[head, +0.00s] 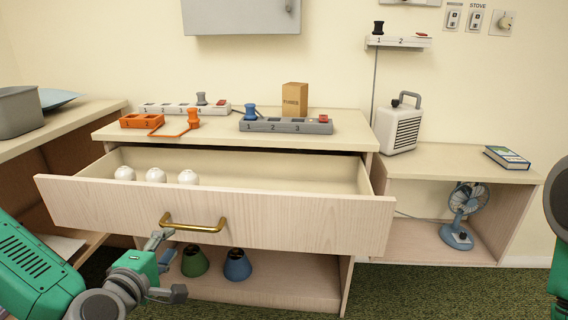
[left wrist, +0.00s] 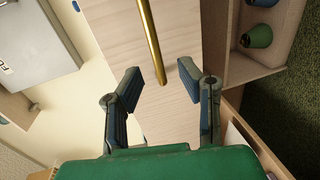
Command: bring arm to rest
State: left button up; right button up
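My left gripper (head: 170,266) is open and empty, just below and left of the brass handle (head: 193,226) on the drawer (head: 270,222). The drawer is pulled out from the dresser. In the left wrist view the two fingers (left wrist: 161,78) are spread apart. The brass handle (left wrist: 150,38) runs down from the top, and its lower end shows in the gap between the fingertips; I cannot tell whether they touch. My right gripper is not in view; only parts of my right arm show at the right edge.
White bulbs (head: 155,175) lie in the drawer. A green shade (head: 195,261) and a blue shade (head: 237,265) stand on the shelf below. Power strips and a cardboard box (head: 295,99) stand on top. A fan (head: 463,214) sits in the right shelf. Carpet is clear at front right.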

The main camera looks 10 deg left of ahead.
pick_arm(q)
jog(key=s+d+f+m+g+h+p, duration=0.45)
jog(key=s+d+f+m+g, duration=0.35)
jog(key=s+d+f+m, duration=0.3)
jog(key=s+a+f+m+g+y+p, duration=0.1)
jog(key=s+a+f+m+g, duration=0.1)
jog(key=s, duration=0.5)
jog(key=s+a+f+m+g+y+p, duration=0.2)
jog(key=s+a+f+m+g, duration=0.1)
jog(key=s+m+g, duration=0.2)
jog(key=shift+s+a+f+m, duration=0.25)
jog(key=shift+s+m, duration=0.65)
jog(key=shift+s, duration=0.35)
